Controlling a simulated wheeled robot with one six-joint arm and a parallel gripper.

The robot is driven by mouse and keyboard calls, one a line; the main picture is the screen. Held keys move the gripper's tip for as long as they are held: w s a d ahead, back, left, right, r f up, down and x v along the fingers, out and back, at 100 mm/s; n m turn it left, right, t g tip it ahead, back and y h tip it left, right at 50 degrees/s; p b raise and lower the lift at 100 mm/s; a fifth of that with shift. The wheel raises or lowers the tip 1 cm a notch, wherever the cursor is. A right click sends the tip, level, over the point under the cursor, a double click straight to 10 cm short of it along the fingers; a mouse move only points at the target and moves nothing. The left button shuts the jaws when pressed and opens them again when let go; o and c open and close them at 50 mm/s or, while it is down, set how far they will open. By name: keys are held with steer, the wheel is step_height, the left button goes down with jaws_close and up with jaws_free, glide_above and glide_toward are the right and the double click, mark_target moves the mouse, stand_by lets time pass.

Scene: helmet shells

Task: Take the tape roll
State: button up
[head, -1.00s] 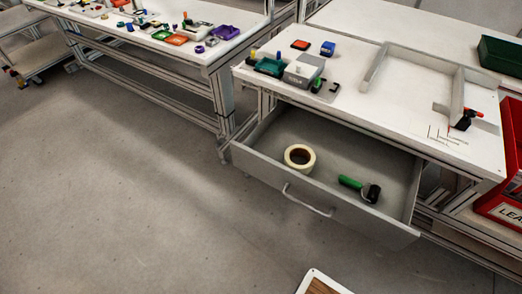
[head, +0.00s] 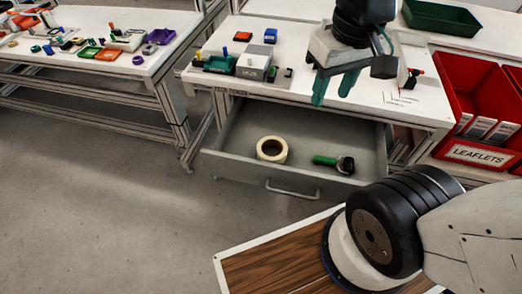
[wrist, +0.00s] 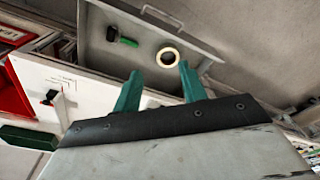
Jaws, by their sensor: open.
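The tape roll (head: 272,149) is a cream ring with a dark inner core. It lies flat in the open grey drawer (head: 288,187), left of the middle. It also shows in the wrist view (wrist: 167,57), beyond my fingertips and apart from them. My gripper (head: 334,92) has two teal fingers spread apart with nothing between them. In the head view it hangs above the table's front part, up and to the right of the tape roll. In the wrist view its fingers (wrist: 158,78) point toward the drawer.
A green-handled tool with a dark head (head: 334,162) lies in the drawer right of the tape roll. A grey box (head: 254,62) and small coloured parts stand on the white table above. Red leaflet bins (head: 478,105) stand at the right. A wood-topped board (head: 280,255) is in front.

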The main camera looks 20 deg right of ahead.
steer(key=w+a+f+n, duration=0.1)
steer(key=w+f, duration=0.5)
steer(key=w, duration=0.3)
steer(key=n+g, duration=0.1)
steer(key=n, duration=0.2)
glide_above(263, 154)
steer(key=f, duration=3.1)
steer(key=shift+s+a, duration=0.2)
steer(key=shift+s, duration=0.1)
steer(key=f, duration=0.6)
steer(key=shift+w+d, duration=0.15)
steer(key=shift+w, duration=0.05)
jaws_close()
